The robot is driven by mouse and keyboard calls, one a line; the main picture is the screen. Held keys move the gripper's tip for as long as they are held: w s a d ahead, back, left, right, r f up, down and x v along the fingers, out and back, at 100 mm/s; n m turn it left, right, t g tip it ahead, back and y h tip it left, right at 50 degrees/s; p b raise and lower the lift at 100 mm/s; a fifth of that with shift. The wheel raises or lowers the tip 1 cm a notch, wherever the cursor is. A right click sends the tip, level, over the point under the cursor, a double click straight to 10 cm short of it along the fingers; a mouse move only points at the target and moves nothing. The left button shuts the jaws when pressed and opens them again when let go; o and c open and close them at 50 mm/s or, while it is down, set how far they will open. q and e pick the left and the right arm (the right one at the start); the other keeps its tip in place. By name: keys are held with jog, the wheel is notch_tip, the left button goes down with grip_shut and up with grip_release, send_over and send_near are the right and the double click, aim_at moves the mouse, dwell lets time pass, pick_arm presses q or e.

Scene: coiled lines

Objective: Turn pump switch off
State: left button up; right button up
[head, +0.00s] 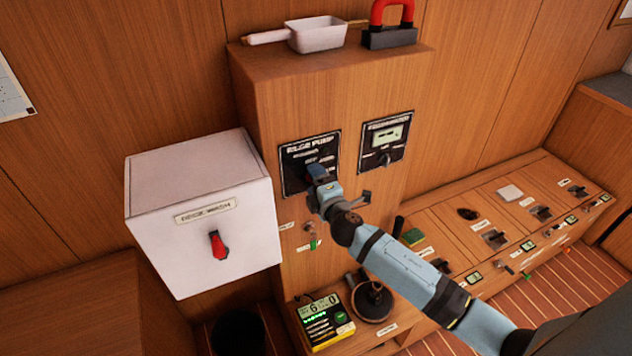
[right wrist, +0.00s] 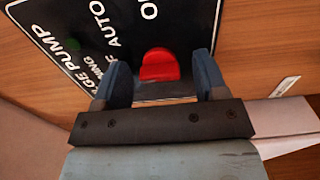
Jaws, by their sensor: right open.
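The bilge pump panel (head: 297,164) is a black plate with white lettering on the wooden cabinet front; in the right wrist view the panel (right wrist: 100,25) shows the words AUTO and OFF, partly cut off. Its red switch knob (right wrist: 160,66) sits between the fingers of my right gripper (right wrist: 161,85), which is open around it, one finger on each side; contact cannot be told. In the head view my right gripper (head: 318,172) is at the panel and hides the knob. My left gripper is not in view.
A white box labelled DECK WASH with a red switch (head: 219,246) sticks out left of the panel. A second black panel (head: 386,142) is to the right. A white scoop (head: 318,35) and a red-handled block (head: 390,38) lie on top. A low bench (head: 480,215) with several small items runs right.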

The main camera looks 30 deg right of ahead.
jog(key=shift+s, duration=0.1)
jog(key=s+b, duration=0.2)
jog(key=s, duration=1.1)
jog(key=shift+s+a, duration=0.35)
jog(key=shift+a, duration=0.05)
jog(key=s+a+f+m+g+y+p, duration=0.2)
jog(key=s+a+f+m+g, duration=0.1)
jog(key=s+a+f+m, duration=0.2)
jog(key=s+a+f+m+g+y+p, duration=0.2)
jog(key=s+a+f+m+g, duration=0.2)
jog(key=s+f+m, duration=0.5)
jog(key=s+a, duration=0.1)
jog(key=s, duration=0.2)
jog(key=shift+f+m+p, duration=0.3)
jog(key=shift+f+p, duration=0.1)
